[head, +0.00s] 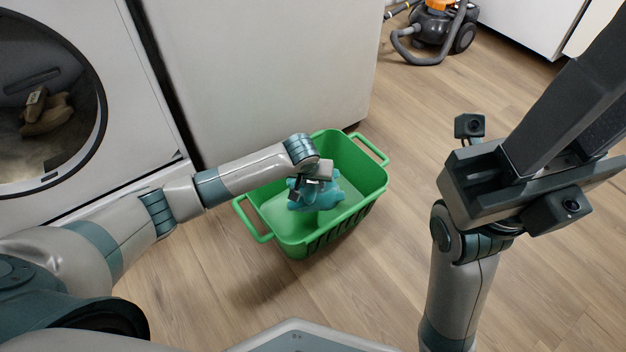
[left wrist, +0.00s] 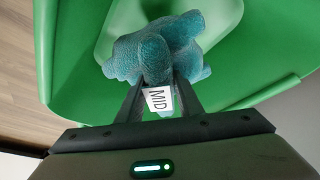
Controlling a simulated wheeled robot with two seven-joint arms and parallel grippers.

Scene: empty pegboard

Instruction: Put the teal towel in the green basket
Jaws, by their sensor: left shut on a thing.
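The teal towel (head: 325,193) is a bunched, soft clump. It also shows in the left wrist view (left wrist: 150,50), with a white tag reading "MID". My left gripper (head: 300,187) is shut on the towel, and its fingers also show in the left wrist view (left wrist: 160,90). The green basket (head: 372,193) stands on the floor with a handle at each end. The towel is over the basket's opening, within its outline. I cannot tell whether it touches the basket floor. My right gripper (head: 575,105) is at the right, away from the basket, with nothing seen in it.
A white front-loading machine (head: 120,120) with a round door stands at the left, with something brownish inside. A white cabinet (head: 270,70) stands close behind the basket. A vacuum cleaner (head: 440,25) is at the back. The wooden floor (head: 405,130) right of the basket is clear.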

